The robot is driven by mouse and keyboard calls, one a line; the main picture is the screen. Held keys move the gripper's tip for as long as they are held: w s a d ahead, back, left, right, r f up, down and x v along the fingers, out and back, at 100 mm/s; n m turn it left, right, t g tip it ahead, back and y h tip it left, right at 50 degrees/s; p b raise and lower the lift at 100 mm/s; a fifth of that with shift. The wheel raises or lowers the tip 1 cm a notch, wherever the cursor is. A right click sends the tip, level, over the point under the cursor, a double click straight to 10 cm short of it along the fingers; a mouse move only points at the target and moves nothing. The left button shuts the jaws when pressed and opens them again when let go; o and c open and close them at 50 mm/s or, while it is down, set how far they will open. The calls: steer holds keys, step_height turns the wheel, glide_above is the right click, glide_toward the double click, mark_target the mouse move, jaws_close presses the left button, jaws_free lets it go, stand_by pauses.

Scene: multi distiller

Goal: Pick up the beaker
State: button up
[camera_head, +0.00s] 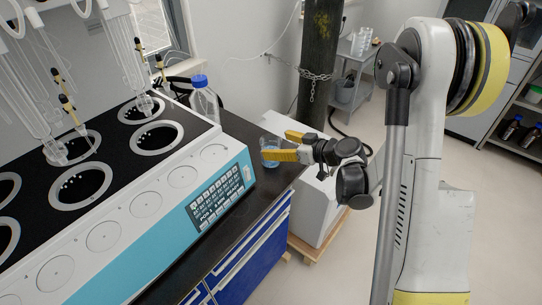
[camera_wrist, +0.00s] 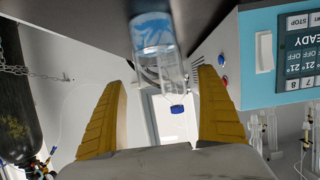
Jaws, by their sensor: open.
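The beaker (camera_head: 268,143) is clear glass with some blue liquid. It stands on the dark bench top beside the distiller's front right corner. In the wrist view, which is upside down, the beaker (camera_wrist: 153,35) shows at the top, between the lines of the two fingers and ahead of them. My gripper (camera_head: 276,145) has yellow fingers and is open, its tips close to the beaker. In the wrist view the gripper (camera_wrist: 162,78) shows a wide gap with nothing held. Whether a fingertip touches the glass I cannot tell.
The white and blue distiller (camera_head: 150,215) with its keypad stands left of the beaker. A blue-capped bottle (camera_head: 204,103) stands behind it, also seen beyond the beaker in the wrist view (camera_wrist: 175,90). A dark column (camera_head: 318,60) with a chain rises behind. Floor is open at right.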

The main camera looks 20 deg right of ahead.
mark_target(263, 137)
steer(key=b+x, duration=0.1)
steer(key=x, duration=0.2)
steer(key=shift+w+a+f, duration=0.1)
steer(key=shift+w, duration=0.05)
steer(key=shift+c, duration=0.2)
steer(key=c, duration=1.4)
steer(key=shift+r, duration=0.2)
steer(key=shift+r+p, duration=0.8)
steer(key=shift+r, duration=0.25)
steer(key=shift+s+d+r+p, duration=0.35)
steer(key=shift+d+r+p, duration=0.55)
steer(key=shift+d+r, duration=0.8)
steer(key=shift+s+d+r+p, duration=0.35)
steer(key=shift+d+r+p, duration=0.7)
steer(key=shift+d, duration=1.1)
steer(key=shift+s+d+r+p, duration=0.35)
steer(key=shift+d+r+p, duration=0.4)
steer(key=shift+d+r, duration=1)
